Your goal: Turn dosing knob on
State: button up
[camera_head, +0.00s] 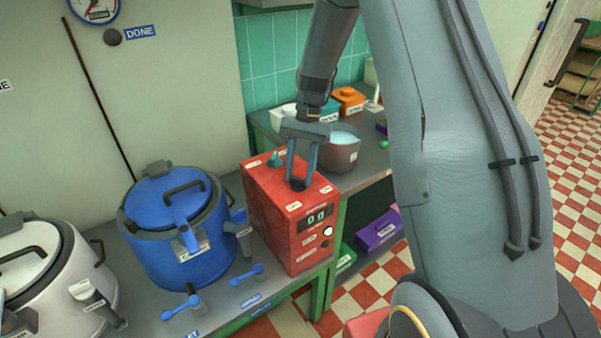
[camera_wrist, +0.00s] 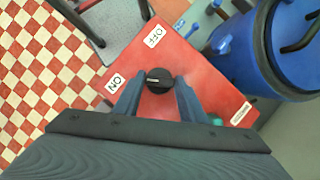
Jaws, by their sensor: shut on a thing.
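The red dosing box (camera_head: 290,225) stands on the grey counter, with a display reading 00 on its front. The black dosing knob (camera_wrist: 158,80) is on its top face, between an ON label (camera_wrist: 115,83) and an OFF label (camera_wrist: 154,37). The white line on the knob lies roughly sideways in the wrist view, its end toward the ON side. My gripper (camera_head: 298,184) reaches down from above and is shut on the knob, one finger at each side. In the wrist view the fingers (camera_wrist: 158,92) touch the knob's edges.
A green-blue knob (camera_head: 275,159) sits on the box top beside my gripper. A blue kettle (camera_head: 175,235) and a white kettle (camera_head: 45,280) stand to the left. A pot with pale contents (camera_head: 341,155) stands close behind the box.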

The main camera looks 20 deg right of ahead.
jog(key=shift+w+n+h, duration=0.15)
jog(key=shift+n+h, duration=0.25)
jog(key=shift+n, duration=0.7)
jog(key=shift+g, duration=0.3)
jog(key=o, duration=1.1)
jog(key=shift+c, duration=0.2)
jog(key=b+v, duration=0.2)
jog(key=v, duration=0.5)
jog(key=shift+r+b, duration=0.4)
jog(key=s+f+n+t+h, duration=0.1)
jog(key=s+n+t, duration=0.1)
jog(key=s, duration=0.8)
jog(key=s+a+f+n+t+h, duration=0.1)
jog(key=s+n+t, duration=0.2)
jog(key=s, duration=0.8)
jog(key=shift+s+a+f+n, duration=0.2)
jog(key=shift+f+n, duration=0.1)
jog(key=shift+f, duration=0.1)
